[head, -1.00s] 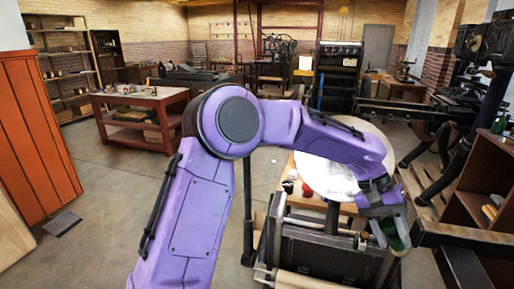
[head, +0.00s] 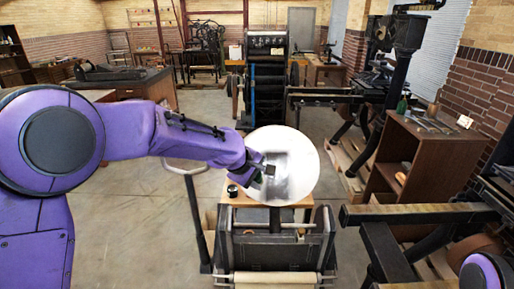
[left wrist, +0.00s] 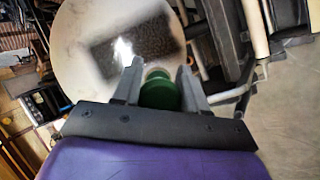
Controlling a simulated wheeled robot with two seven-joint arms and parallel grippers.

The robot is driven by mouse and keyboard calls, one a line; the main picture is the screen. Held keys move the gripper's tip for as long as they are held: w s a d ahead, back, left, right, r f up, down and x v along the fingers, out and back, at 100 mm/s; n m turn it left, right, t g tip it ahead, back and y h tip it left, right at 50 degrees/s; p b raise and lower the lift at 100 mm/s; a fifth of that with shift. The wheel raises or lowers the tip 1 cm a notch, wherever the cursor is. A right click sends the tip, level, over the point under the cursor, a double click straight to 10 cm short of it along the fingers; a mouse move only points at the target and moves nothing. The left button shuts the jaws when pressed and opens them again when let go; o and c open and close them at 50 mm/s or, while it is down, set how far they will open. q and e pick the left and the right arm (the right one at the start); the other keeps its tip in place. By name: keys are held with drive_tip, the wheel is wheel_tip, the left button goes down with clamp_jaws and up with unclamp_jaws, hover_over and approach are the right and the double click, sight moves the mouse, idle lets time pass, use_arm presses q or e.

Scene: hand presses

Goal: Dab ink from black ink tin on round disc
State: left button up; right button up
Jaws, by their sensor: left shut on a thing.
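The round disc (head: 298,160), pale and shiny with a grey smear, is tilted up on the press and also fills the upper left wrist view (left wrist: 85,45), where it has a dark patch and a bright glint. My left gripper (head: 268,171) is in front of the disc's left half; whether the held thing touches it I cannot tell. In the left wrist view the fingers (left wrist: 158,85) are shut on a green round-ended thing (left wrist: 158,92), possibly a dabber. A small black tin (head: 232,190) stands on a wooden board left of the disc. My right gripper is not in view.
The press's dark frame (head: 275,250) with a pale roller (head: 275,277) stands below the disc. A dark beam (head: 415,213) juts in at the right. A brown shelf cabinet (head: 425,165) stands beyond it. The floor (head: 145,220) at left is clear.

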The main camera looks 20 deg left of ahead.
use_arm(q)
drive_tip(key=shift+w+r+n+y, duration=0.15)
drive_tip(key=shift+w+r+y, duration=0.05)
drive_tip(key=shift+r, duration=0.2)
drive_tip(key=shift+w+r+n+y, duration=0.15)
drive_tip(key=shift+r+y, duration=0.05)
drive_tip(key=shift+r, duration=0.15)
drive_tip(key=shift+w+a+f, duration=0.1)
drive_tip(key=shift+w+f, duration=0.1)
drive_tip(key=shift+f, duration=0.1)
drive_tip(key=w+f, duration=0.1)
drive_tip(key=f+b, duration=0.1)
drive_tip(key=f, duration=0.1)
drive_tip(key=w+a+f, duration=0.1)
drive_tip(key=shift+w+f+b, duration=0.15)
drive_tip(key=shift+w+b, duration=0.2)
drive_tip(key=shift+w+f, duration=0.25)
drive_tip(key=shift+w, duration=0.05)
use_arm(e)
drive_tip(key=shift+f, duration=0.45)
use_arm(q)
drive_tip(key=shift+a, duration=0.1)
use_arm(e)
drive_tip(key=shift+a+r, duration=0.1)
use_arm(q)
drive_tip(key=shift+w+f, duration=0.25)
drive_tip(key=shift+f, duration=0.05)
drive_tip(key=shift+p, duration=0.4)
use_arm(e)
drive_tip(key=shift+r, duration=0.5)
